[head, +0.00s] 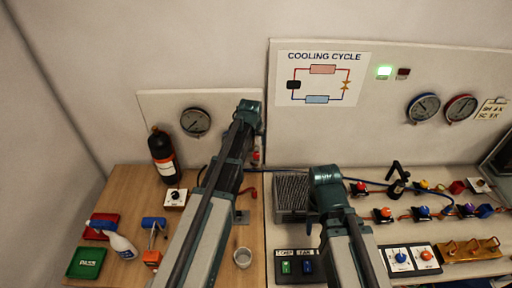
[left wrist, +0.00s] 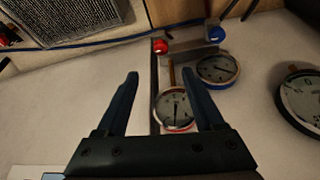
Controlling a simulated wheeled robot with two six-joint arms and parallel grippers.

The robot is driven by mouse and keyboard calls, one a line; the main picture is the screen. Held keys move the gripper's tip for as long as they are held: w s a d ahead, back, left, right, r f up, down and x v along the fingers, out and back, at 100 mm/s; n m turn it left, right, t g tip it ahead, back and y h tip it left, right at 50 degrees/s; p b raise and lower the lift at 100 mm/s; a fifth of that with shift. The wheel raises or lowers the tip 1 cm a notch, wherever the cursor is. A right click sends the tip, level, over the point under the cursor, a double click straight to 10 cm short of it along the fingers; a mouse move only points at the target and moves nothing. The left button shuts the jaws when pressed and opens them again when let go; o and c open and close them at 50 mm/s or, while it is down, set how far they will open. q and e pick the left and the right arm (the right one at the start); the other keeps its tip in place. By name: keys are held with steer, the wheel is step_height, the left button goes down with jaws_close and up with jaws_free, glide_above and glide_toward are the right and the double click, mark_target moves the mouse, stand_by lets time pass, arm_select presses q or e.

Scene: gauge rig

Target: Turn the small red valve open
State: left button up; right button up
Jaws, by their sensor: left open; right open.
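In the left wrist view, a small red valve knob (left wrist: 160,46) sits beyond my open left gripper (left wrist: 160,75), just past the fingertips and apart from them. The fingers are empty. A gauge with a red rim (left wrist: 175,108) shows between them, further back. In the head view, a small red part (head: 256,156) shows at the edge of my left arm, which hides most of that spot. I cannot tell whether it is the same knob. My left fingertips are hidden there. My right arm reaches in over the bench, but its gripper cannot be made out.
A blue-rimmed gauge (left wrist: 218,68) and a blue knob (left wrist: 215,34) are close to the right finger in the left wrist view. A finned radiator (head: 291,190) stands between my arms.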

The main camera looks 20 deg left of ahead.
mark_target(256, 154)
arm_select(q)
steer(key=shift+w+a+f, duration=0.1)
steer(key=b+x, duration=1.3)
steer(key=shift+w+f, duration=0.15)
steer(key=shift+f, duration=0.15)
jaws_close()
